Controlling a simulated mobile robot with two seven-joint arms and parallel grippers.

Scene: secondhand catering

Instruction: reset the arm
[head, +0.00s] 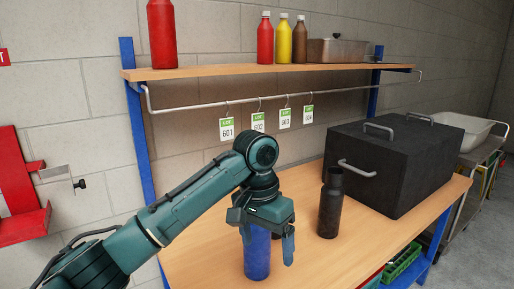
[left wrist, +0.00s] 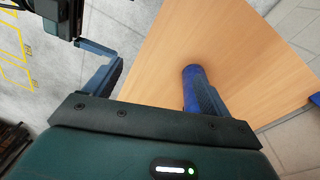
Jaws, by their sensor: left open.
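My left arm reaches in from the left in the head view. Its gripper (head: 267,250) points down over the table and is open. A blue bottle (head: 257,256) stands upright on the table below the gripper, its top partly hidden by the gripper. In the left wrist view the open gripper (left wrist: 152,78) shows two spread fingers. The blue bottle (left wrist: 189,74) appears beside the right-hand finger; I cannot tell whether they touch. Nothing is visibly held. My right gripper is in neither view.
A dark bottle (head: 330,204) stands right of the gripper on the wooden table (head: 205,262). A large black box (head: 394,165) fills the table's far right. Above are a shelf (head: 220,71) with sauce bottles and a rail (head: 200,106) with hanging tags. A red fixture (head: 22,190) is at left.

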